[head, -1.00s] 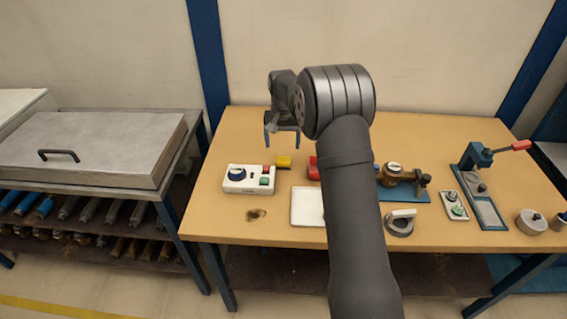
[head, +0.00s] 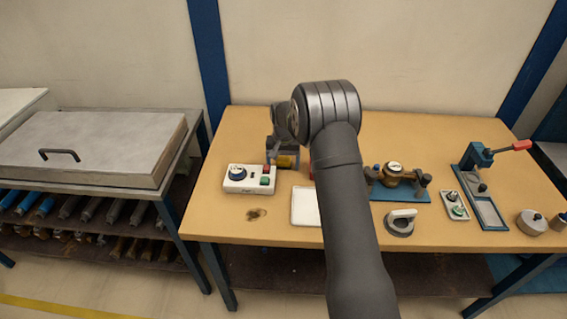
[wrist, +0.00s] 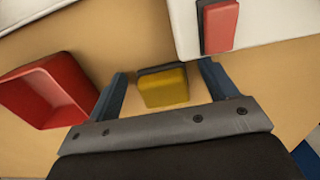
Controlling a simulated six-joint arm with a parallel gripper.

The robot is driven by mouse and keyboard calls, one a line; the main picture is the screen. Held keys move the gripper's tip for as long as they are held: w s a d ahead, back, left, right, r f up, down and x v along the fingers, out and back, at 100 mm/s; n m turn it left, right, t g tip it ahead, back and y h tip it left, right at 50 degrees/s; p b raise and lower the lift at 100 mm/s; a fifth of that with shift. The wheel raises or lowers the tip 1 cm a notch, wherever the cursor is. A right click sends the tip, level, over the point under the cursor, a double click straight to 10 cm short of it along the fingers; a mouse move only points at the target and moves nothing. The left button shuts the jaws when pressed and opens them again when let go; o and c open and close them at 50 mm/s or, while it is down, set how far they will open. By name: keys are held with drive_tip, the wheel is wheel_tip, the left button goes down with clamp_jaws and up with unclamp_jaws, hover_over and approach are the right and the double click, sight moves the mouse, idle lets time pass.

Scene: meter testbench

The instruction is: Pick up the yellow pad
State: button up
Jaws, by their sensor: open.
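The yellow pad (wrist: 164,88) has a dark grey edge strip along its far side. In the wrist view it lies on the tan table between the two blue fingers of my gripper (wrist: 164,78). The fingers are open, with a gap showing on each side of the pad. In the head view the yellow pad (head: 286,161) shows low between the fingers of my gripper (head: 283,158), just behind the white control box. Whether the fingertips touch the table is hard to tell.
A white box (head: 240,187) with a dial and red and green buttons stands close in front. A red tray (wrist: 48,92) is close on the other side. A white tray (head: 305,221) and a brass meter on a blue base (head: 409,193) lie further right.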

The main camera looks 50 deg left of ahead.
sight(283, 162)
drive_tip(key=c, duration=1.1)
drive_tip(key=shift+o, duration=0.2)
drive_tip(key=shift+r, duration=0.1)
wheel_tip(283, 162, up, 4)
drive_tip(key=shift+f, duration=0.15)
drive_tip(key=w+d+r, duration=0.5)
drive_tip(key=d+r, duration=0.2)
drive_tip(key=d, duration=0.3)
drive_tip(key=shift+w+d, duration=0.15)
drive_tip(key=shift+w, duration=0.05)
